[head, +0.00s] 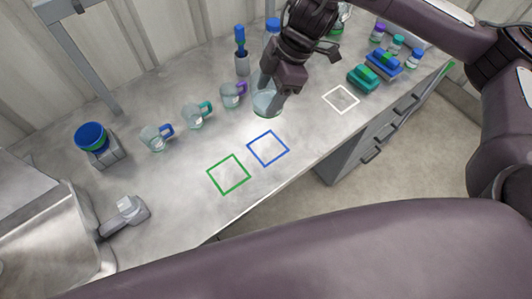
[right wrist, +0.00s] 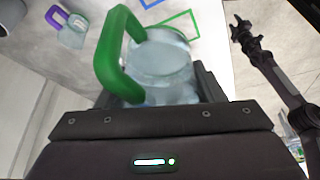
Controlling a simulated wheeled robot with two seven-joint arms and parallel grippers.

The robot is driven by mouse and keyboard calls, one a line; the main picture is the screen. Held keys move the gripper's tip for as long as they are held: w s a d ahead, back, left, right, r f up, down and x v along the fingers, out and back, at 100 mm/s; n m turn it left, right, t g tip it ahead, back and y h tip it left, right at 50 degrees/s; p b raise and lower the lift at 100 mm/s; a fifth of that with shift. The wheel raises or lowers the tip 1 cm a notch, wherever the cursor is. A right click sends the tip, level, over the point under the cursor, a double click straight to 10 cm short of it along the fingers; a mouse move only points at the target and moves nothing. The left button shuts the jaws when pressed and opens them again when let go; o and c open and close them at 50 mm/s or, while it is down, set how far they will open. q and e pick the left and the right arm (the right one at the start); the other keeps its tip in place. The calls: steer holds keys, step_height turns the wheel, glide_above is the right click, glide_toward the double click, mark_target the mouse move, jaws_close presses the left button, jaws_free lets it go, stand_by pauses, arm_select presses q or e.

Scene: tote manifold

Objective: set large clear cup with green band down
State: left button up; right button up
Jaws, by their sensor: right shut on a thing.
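A large clear cup (head: 265,102) with a green handle band shows under my right gripper (head: 279,88) in the head view. In the right wrist view the cup (right wrist: 160,62) sits between the fingers of the right gripper (right wrist: 165,98), its thick green handle (right wrist: 112,55) to the left. The right gripper is shut on the cup. The cup looks upright in the head view; I cannot tell whether its base touches the bench. A green square outline (head: 228,174) and a blue square outline (head: 267,148) lie in front of it.
Small clear mugs with blue (head: 155,138), teal (head: 196,116) and purple (head: 231,95) handles stand left of the cup. A white square outline (head: 341,99), teal block (head: 362,78) and several bottles are right. The bench (head: 185,195) is clear around the green outline.

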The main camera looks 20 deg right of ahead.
steer(key=f, duration=0.5)
steer(key=f+b, duration=0.1)
steer(key=f, duration=0.4)
steer(key=f+b, duration=0.1)
steer(key=f, duration=0.4)
steer(key=shift+w+d+f, duration=0.2)
steer(key=shift+w+f, duration=0.1)
steer(key=shift+f, duration=0.05)
step_height(320, 180, down, 4)
steer(key=shift+r, duration=0.1)
arm_select(q)
steer(key=shift+w+d+f, duration=0.2)
steer(key=shift+w+f, duration=0.25)
steer(key=shift+w+d+f, duration=0.2)
steer(key=shift+w+f, duration=0.2)
steer(key=shift+f, duration=0.05)
arm_select(e)
steer(key=shift+f, duration=0.25)
steer(key=shift+f, duration=0.15)
steer(key=o, duration=1)
